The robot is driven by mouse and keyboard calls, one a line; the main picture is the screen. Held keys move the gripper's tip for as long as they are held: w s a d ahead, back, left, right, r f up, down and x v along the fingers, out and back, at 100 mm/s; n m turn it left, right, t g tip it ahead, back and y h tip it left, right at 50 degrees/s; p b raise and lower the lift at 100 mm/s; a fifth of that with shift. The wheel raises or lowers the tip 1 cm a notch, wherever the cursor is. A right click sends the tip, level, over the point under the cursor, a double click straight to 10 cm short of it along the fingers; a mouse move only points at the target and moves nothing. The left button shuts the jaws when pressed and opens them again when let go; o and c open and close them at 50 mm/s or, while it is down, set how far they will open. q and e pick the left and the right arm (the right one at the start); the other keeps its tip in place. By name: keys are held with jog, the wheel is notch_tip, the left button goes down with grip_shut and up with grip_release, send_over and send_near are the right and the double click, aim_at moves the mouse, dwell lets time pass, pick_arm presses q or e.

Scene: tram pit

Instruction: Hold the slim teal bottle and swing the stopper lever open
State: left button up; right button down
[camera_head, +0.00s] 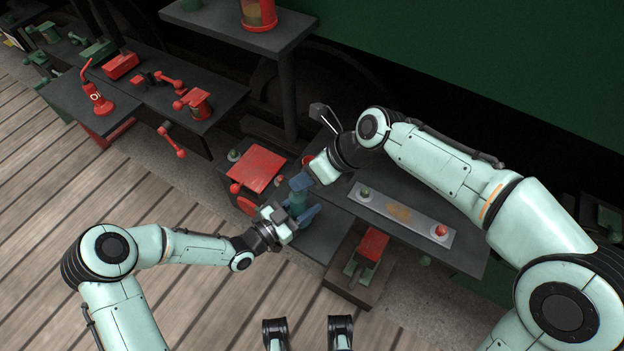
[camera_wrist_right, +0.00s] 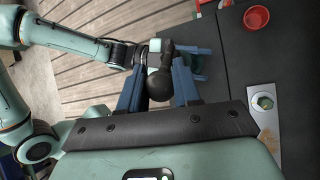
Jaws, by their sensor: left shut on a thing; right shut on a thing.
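The slim teal bottle (camera_head: 298,203) is held upright or nearly so by my left gripper (camera_head: 297,212), whose blue fingers are around its body. Much of the bottle is hidden by the grippers. In the right wrist view the bottle (camera_wrist_right: 201,64) shows as a small teal part between the left fingers. My right gripper (camera_head: 301,181) is just above the bottle, shut on a dark, round-ended piece (camera_wrist_right: 160,86) that looks like the stopper lever. This piece lies between the right gripper's blue fingers (camera_wrist_right: 158,90). How far the lever is swung cannot be told.
A red cup (camera_head: 308,160) stands close behind the right gripper. A metal plate (camera_head: 403,214) with a green and a red knob lies on the dark table to the right. A red-topped box (camera_head: 257,168) is left of the bottle. A red block (camera_head: 372,245) sits lower in front.

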pick_arm(q)
jog(key=shift+s+f, duration=0.1)
pick_arm(e)
jog(key=shift+w+a+r+g+h, duration=0.3)
jog(key=shift+a+g+h, duration=0.15)
jog(key=shift+h, duration=0.1)
jog(key=shift+w+a+r+g+h, duration=0.3)
jog(key=shift+a+g+h, duration=0.1)
jog(key=shift+h, duration=0.15)
pick_arm(q)
jog(key=shift+d, duration=0.1)
pick_arm(e)
jog(key=c, duration=0.8)
grip_release()
jog(key=shift+d, duration=0.1)
jog(key=v, duration=1.2)
pick_arm(q)
jog(key=o, duration=1.3)
jog(key=shift+o, duration=0.2)
